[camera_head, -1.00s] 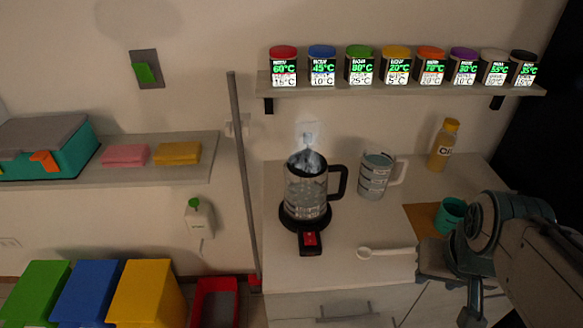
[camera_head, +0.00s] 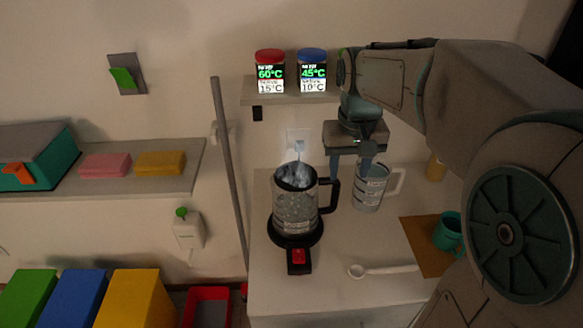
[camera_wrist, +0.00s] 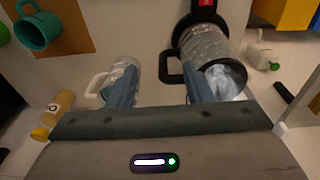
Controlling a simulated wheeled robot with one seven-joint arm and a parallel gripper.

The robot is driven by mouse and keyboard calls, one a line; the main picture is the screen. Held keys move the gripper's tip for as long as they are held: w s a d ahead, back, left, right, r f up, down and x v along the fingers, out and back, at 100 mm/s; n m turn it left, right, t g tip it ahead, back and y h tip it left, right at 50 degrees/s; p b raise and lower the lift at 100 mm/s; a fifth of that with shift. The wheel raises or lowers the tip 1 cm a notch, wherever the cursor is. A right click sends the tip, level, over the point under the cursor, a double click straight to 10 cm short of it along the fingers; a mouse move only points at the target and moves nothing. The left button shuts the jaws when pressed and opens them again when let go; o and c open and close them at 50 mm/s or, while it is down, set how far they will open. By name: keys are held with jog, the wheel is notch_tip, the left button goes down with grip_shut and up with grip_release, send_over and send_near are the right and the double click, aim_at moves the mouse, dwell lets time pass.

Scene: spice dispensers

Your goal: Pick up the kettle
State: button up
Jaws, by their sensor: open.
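The kettle (camera_head: 296,212) is a clear jug with a black rim, black handle and bubbling water. It stands upright on a black base with a red switch (camera_head: 298,257) on the counter, its handle facing right. My gripper (camera_head: 350,175) is open, pointing down above the counter, with its fingers near the kettle's handle. In the wrist view the kettle (camera_wrist: 208,48) is at the upper right, partly behind one finger. The fingertips (camera_wrist: 163,88) are apart, and the handle shows between them. I cannot tell whether a finger touches the handle.
A measuring jug (camera_head: 369,190) stands close to the right of the kettle, partly behind my gripper. A white spoon (camera_head: 382,270) lies in front. A teal mug (camera_head: 447,232) sits on a brown mat (camera_head: 417,250). A shelf with jars (camera_head: 270,72) is above.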

jog(key=g, duration=0.1)
send_over(336, 187)
jog(key=f, duration=0.8)
jog(key=shift+w+d+f, duration=0.2)
jog(key=shift+w+f, duration=0.15)
jog(key=shift+f, duration=0.05)
jog(key=shift+w+f+p, duration=0.15)
jog(key=shift+f+p, duration=0.35)
jog(key=shift+f, duration=2.1)
grip_shut()
jog(key=shift+w+a+r, duration=0.1)
